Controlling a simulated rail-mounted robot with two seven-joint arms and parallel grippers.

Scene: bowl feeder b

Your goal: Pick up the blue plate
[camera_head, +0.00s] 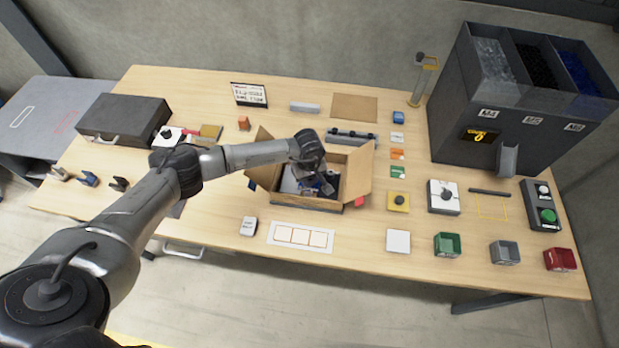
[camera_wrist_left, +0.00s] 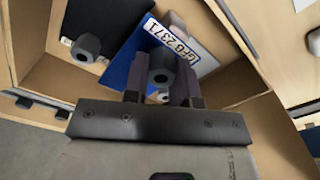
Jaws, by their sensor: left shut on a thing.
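The blue plate (camera_wrist_left: 122,62) lies inside an open cardboard box (camera_wrist_left: 240,80), partly hidden by my gripper. A grey six-sided knob (camera_wrist_left: 161,60) stands over it, between my fingers. My left gripper (camera_wrist_left: 163,88) is shut on this knob, which appears to belong to the blue plate. In the head view my left gripper (camera_head: 318,182) reaches down into the box (camera_head: 320,205), and its fingertips are hard to make out. My right gripper is not in view.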

